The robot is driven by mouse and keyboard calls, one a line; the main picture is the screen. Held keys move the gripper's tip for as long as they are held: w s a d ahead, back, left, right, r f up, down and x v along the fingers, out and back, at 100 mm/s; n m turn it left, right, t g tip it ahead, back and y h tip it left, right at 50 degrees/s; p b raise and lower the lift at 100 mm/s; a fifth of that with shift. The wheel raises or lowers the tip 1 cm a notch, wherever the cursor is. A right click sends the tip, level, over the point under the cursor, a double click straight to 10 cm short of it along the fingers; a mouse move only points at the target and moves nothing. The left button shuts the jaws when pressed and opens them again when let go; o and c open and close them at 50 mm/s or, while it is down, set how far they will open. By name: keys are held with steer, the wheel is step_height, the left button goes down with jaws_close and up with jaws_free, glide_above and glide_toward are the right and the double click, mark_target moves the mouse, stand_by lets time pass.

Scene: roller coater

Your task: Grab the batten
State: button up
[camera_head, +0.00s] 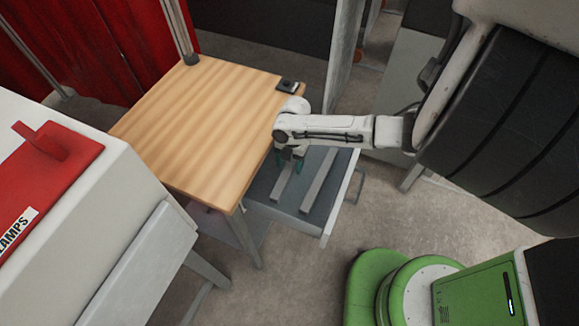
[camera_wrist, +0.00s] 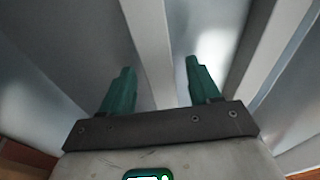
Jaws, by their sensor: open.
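Two long light-grey battens lie roughly parallel in an open drawer: a left one (camera_head: 282,188) and a right one (camera_head: 319,182). My gripper (camera_head: 291,164) points down over the drawer, at the far part of the left batten. In the wrist view my gripper's green fingers (camera_wrist: 160,68) are apart with nothing held. A light batten (camera_wrist: 152,45) runs through the gap between them, and I cannot tell whether the fingertips are level with it or above it. A second long strip (camera_wrist: 268,60) passes to the right of the right finger.
The drawer (camera_head: 262,188) sticks out under the wooden tabletop (camera_head: 195,120), whose edge is close to my gripper's left. A small black box (camera_head: 289,86) sits at the tabletop's far corner. A white cabinet with a red top (camera_head: 45,175) stands at left. Floor is clear in front.

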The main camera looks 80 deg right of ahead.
steer(key=shift+f, duration=0.15)
jaws_close()
stand_by(0.5)
